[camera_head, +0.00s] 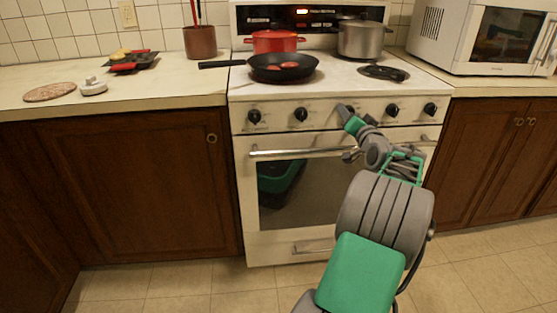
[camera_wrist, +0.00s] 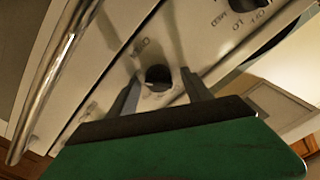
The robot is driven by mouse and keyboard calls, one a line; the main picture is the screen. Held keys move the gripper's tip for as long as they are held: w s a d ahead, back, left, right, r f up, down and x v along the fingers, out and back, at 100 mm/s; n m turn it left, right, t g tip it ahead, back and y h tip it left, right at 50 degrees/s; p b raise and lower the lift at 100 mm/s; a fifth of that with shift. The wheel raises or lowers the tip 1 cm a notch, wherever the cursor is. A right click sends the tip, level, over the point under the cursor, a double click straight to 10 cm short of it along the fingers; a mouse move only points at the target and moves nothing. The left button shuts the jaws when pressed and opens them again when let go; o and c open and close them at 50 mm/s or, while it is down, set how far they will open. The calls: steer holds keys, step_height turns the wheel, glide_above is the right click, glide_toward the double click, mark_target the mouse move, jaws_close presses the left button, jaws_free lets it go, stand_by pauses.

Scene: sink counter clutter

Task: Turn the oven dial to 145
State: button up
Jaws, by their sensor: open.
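The white stove's front panel (camera_head: 275,116) carries a row of black knobs. The middle one is hidden behind my gripper (camera_head: 347,113) in the head view. In the wrist view, a black dial (camera_wrist: 158,77) sits between the two fingers of my gripper (camera_wrist: 160,80). The fingers are open, one on each side of the dial, with visible gaps. Contact with the panel cannot be told. Lettering beside the dial is too blurred to read, so its setting is unclear.
The oven door handle (camera_head: 300,152) runs below the knobs and shows at left in the wrist view (camera_wrist: 50,85). A neighbouring knob (camera_head: 391,110) is just right of my gripper. A black pan (camera_head: 283,75), red pot (camera_head: 275,41) and steel pot (camera_head: 362,40) stand on the stove.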

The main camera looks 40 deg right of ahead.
steer(key=s+a+r+n+t, duration=0.3)
steer(key=s+a, duration=0.3)
steer(key=a, duration=0.1)
steer(key=s+d+f+m+g+p, duration=0.25)
steer(key=d+m+p, duration=0.2)
steer(key=p, duration=0.95)
steer(key=w+d+n, duration=0.1)
steer(key=w+n, duration=0.1)
steer(key=n, duration=0.1)
steer(key=w+n+y+p, duration=0.1)
steer(key=w+n, duration=0.2)
steer(key=w+d+n+p, duration=0.1)
steer(key=w+n, duration=0.2)
steer(key=n, duration=0.1)
steer(key=shift+d+r, duration=0.15)
steer(key=shift+d, duration=0.2)
steer(key=v, duration=0.8)
steer(key=w+a+f+n+g+y+b, duration=0.1)
steer(key=w+a+f+y+b, duration=0.1)
steer(key=a, duration=0.6)
steer(key=w+a+f+n+g+y+b, duration=0.2)
steer(key=w+a, duration=0.4)
steer(key=a, duration=0.3)
steer(key=w+a+f+n+g+y+b, duration=0.1)
steer(key=w+a+f+y, duration=0.3)
steer(key=a, duration=0.5)
step_height(320, 180, down, 2)
steer(key=shift+w+a+f+b, duration=0.1)
steer(key=shift+w+a+b, duration=0.15)
steer(key=shift+w+b, duration=0.3)
